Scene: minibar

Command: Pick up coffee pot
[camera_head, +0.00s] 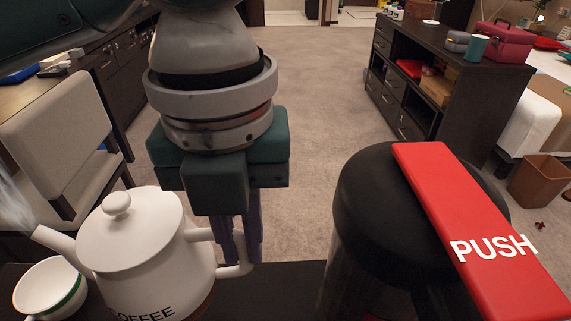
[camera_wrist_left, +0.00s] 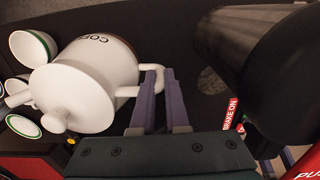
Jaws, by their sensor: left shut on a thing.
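The white coffee pot (camera_head: 130,240) with a knobbed lid stands at the lower left in the head view, its spout to the left. Its base is cut off by the frame edge. Pale wisps show by the spout. My left gripper (camera_head: 240,240) is at the handle (camera_head: 204,234), on the pot's right side, with its fingers shut on it.
A white cup with a green band (camera_head: 52,290) is beside the pot; several cups (camera_wrist_left: 32,48) show in the wrist view. A beige chair (camera_head: 60,130) is behind the pot; a dark cabinet (camera_head: 465,105) stands farther right.

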